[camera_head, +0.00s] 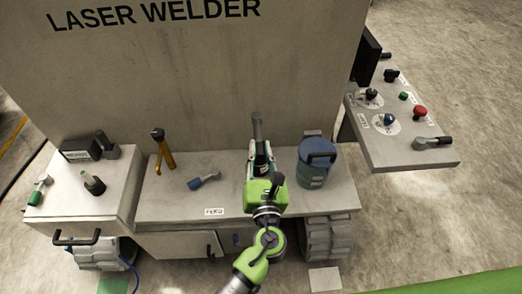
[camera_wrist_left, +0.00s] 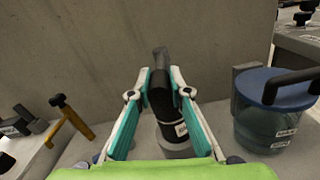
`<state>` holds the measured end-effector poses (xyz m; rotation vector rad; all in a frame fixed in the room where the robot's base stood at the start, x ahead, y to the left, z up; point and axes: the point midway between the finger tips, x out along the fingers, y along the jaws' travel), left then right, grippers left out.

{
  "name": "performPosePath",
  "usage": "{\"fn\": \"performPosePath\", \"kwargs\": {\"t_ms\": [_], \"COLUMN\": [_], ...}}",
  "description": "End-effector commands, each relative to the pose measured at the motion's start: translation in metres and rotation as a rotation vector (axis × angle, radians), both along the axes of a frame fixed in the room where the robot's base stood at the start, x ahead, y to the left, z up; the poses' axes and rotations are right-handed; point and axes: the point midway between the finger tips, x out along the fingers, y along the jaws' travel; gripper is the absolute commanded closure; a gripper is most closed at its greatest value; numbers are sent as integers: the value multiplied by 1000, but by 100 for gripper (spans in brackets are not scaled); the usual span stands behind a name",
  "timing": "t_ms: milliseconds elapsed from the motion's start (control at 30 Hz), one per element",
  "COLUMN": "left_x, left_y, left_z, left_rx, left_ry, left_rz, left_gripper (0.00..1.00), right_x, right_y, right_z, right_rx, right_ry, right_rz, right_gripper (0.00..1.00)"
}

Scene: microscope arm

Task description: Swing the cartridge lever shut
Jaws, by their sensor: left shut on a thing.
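My left gripper (camera_head: 259,168) reaches over the bench in front of the laser welder. It is shut on an upright black lever-like part (camera_head: 258,128). In the left wrist view this black part (camera_wrist_left: 162,98) stands between the two teal fingers, leaning slightly, with a pale label low down. Its lower end meets a round grey base (camera_wrist_left: 178,149). I cannot read the label, so I cannot confirm that this is the cartridge lever. The gripper hides much of its base in the head view. My right gripper is not in view.
A blue-lidded canister (camera_head: 313,175) with a black handle stands close right of the gripper. A yellow-handled lever (camera_head: 165,155) and a small blue-grey handle (camera_head: 203,181) are to the left. The machine wall (camera_head: 200,75) rises behind. A control panel (camera_head: 445,158) juts out at right.

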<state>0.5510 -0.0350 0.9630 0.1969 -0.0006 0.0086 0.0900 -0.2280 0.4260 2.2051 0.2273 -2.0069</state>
Motion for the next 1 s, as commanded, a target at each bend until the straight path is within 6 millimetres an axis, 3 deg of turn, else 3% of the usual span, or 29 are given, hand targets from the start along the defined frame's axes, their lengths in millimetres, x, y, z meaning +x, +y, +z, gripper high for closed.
{"fn": "performPosePath", "kwargs": {"t_ms": [267,300,367,767,1000], "left_x": [-1,-1,-1,-5,-45], "left_y": [-2,-2,-2,-1,-2], "left_z": [-1,-1,-1,-1,-2], "left_rx": [-3,-3,-3,-2,-2], "left_ry": [4,4,4,2,5], "left_rz": [-4,-4,-4,-2,-3], "left_gripper": [100,77,65,65,65], "right_x": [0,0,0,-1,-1], "right_y": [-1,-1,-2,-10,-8], "right_z": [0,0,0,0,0], "right_rx": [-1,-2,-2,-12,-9], "right_ry": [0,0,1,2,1], "right_rz": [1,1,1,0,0], "right_gripper": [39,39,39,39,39]}}
